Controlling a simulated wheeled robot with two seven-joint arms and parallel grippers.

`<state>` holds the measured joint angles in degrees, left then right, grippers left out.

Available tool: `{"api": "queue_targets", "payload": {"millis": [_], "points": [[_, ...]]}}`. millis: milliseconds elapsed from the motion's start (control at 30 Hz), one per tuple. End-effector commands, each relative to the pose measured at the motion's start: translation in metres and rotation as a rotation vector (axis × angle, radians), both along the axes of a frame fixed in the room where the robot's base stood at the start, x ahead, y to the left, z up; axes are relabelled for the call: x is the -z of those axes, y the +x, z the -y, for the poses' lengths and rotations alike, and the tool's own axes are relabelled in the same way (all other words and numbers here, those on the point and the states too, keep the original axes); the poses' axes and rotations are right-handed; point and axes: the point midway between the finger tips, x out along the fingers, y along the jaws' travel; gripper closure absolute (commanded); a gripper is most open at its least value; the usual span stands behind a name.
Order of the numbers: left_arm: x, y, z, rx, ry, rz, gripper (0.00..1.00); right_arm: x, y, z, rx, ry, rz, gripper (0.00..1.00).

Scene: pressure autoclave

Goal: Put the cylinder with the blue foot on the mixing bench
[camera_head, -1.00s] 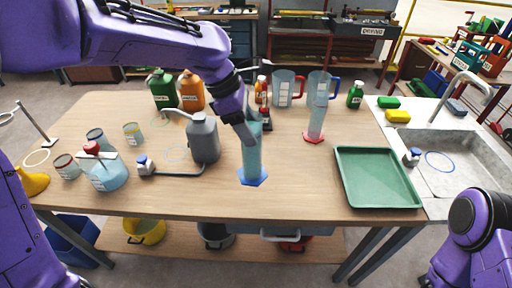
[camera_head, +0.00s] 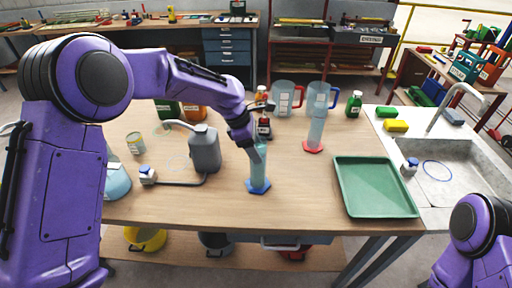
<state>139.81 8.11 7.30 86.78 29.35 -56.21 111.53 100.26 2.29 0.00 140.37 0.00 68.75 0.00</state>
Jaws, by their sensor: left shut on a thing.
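The cylinder with the blue foot (camera_head: 259,172) stands upright at the middle of the wooden table (camera_head: 300,205), its blue hexagonal foot at or very near the tabletop. My left gripper (camera_head: 256,150) is shut on the upper part of this cylinder, and its fingers hide part of the tube. A similar cylinder with a red foot (camera_head: 315,132) stands farther back to the right. My right arm shows only at the lower right edge, and its gripper is out of view. I cannot tell which bench is the mixing bench.
A grey jerrycan (camera_head: 205,150) stands left of the held cylinder. A green tray (camera_head: 375,188) lies to the right, beside the sink (camera_head: 440,165). Two measuring jugs (camera_head: 287,97) and a green bottle (camera_head: 354,103) stand behind. The table front between cylinder and tray is clear.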

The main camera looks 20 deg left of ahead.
Motion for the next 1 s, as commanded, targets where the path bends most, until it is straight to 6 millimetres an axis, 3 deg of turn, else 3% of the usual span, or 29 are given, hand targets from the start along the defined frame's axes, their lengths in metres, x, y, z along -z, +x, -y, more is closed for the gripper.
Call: {"api": "queue_targets", "payload": {"millis": [200,233,300,633,767,1000], "points": [[0.000,0.000,0.000,0.000,-0.001,0.001,1.00,-0.003,0.000,0.000,0.000,0.000,0.000,0.57],[0.001,0.000,0.000,0.000,-0.001,0.000,0.39,-0.002,0.000,0.000,0.000,0.000,0.000,0.57],[0.001,0.000,0.000,0.000,-0.001,0.000,0.19,-0.002,0.000,0.000,0.000,0.000,0.000,0.57],[-0.001,0.000,0.000,-0.001,0.000,0.002,0.19,0.002,0.000,0.000,0.000,0.000,0.000,0.57],[-0.023,-0.001,-0.009,-0.002,-0.002,0.005,0.19,0.003,0.000,0.000,0.000,0.000,0.000,0.57],[-0.081,-0.008,-0.032,-0.002,-0.001,0.004,0.19,0.006,0.000,0.000,0.000,0.000,0.000,0.57]]}}
